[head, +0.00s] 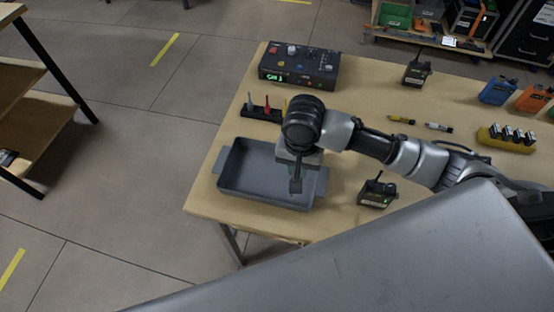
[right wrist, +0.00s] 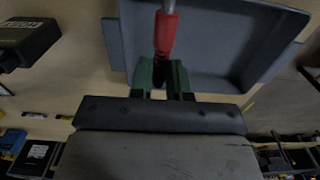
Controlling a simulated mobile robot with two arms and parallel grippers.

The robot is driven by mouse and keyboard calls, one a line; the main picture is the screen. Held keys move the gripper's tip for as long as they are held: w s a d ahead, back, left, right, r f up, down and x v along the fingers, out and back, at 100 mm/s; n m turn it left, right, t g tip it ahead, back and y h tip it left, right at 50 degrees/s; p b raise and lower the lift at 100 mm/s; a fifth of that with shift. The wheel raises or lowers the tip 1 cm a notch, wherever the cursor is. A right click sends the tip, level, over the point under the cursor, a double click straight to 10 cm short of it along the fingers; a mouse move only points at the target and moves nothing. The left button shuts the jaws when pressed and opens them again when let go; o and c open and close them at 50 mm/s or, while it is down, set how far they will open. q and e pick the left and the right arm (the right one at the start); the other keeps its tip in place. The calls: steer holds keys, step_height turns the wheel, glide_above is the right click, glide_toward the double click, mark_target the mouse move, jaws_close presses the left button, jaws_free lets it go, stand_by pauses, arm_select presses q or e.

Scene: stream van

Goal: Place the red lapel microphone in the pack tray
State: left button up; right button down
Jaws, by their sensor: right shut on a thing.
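The pack tray (head: 250,178) is a grey rectangular tray with side handles at the table's near left corner. My right gripper (head: 296,186) points down over the tray's right part. In the right wrist view, the gripper (right wrist: 163,78) is shut on a slim red piece with a grey shaft, the red lapel microphone (right wrist: 165,35). The tray (right wrist: 222,45) lies behind it in that view. The microphone's lower end is hidden between the fingers. In the head view the arm hides it, and the gap to the tray floor is unclear. My left gripper is not in view.
A black rack (head: 258,115) with grey, red and yellow upright pieces stands behind the tray. A control box (head: 299,64) is farther back. A black transmitter pack (head: 376,192) stands right of the tray. A yellow holder (head: 505,138) and marker-like pieces (head: 402,119) lie farther right.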

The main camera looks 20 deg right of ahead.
glide_above(273, 169)
step_height(273, 169, down, 5)
steer(key=shift+f, duration=2.05)
steer(key=shift+s, duration=0.1)
steer(key=c, duration=1.1)
jaws_free()
steer(key=shift+f, duration=0.1)
step_height(273, 169, up, 12)
